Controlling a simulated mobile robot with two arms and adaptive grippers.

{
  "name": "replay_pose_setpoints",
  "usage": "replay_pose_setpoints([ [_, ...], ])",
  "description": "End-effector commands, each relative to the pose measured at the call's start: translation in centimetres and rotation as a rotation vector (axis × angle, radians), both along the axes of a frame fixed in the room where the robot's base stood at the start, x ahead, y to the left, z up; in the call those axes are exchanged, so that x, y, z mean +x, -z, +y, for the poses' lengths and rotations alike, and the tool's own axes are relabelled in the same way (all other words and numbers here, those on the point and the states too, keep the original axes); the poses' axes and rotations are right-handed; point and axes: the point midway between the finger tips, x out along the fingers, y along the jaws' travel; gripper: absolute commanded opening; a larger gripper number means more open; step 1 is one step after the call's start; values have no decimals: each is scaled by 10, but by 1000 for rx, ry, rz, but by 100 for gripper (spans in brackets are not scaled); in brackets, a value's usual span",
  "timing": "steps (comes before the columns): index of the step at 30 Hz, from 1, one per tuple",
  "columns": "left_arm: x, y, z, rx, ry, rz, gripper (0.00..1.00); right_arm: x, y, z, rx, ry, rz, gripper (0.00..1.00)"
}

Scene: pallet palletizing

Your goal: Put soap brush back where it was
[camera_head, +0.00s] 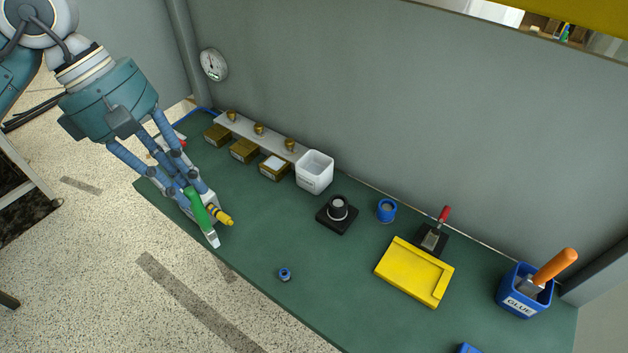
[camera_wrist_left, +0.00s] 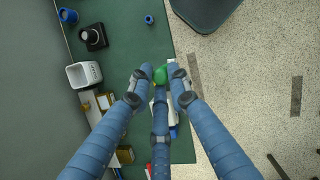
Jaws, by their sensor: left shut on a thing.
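My left gripper (camera_head: 190,185) comes in over the left end of the green bench and is shut on the green-handled brush (camera_head: 197,209). The brush is tilted, with its pale, flat end (camera_head: 214,240) pointing down toward the front edge. In the left wrist view, the brush's green part (camera_wrist_left: 160,75) shows between my left fingertips (camera_wrist_left: 160,72). The fingers hide part of the handle. I cannot tell whether the pale end touches the bench. My right gripper is not in view.
A yellow tool with dark bands (camera_head: 222,216) lies close beside the brush. A white container (camera_head: 315,172), brown boxes (camera_head: 244,150), a black stand (camera_head: 337,215), a small blue ring (camera_head: 285,274), a yellow tray (camera_head: 412,275) and a blue GLUE pot (camera_head: 521,303) stand to the right.

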Motion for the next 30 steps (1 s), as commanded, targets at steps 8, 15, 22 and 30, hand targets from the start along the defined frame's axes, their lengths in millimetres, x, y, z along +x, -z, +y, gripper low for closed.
replay_pose_setpoints([
  [8, 8, -34, 4, 6, -685, -18, 0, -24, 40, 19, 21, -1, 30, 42],
  [15, 8, -50, 7, 10, -961, -13, 0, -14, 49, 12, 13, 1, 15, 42],
  [22, 24, -38, -10, -141, -998, -45, 0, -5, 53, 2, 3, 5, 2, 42],
  [30, 56, -37, -46, -292, -983, -85, 0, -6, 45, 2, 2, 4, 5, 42],
])
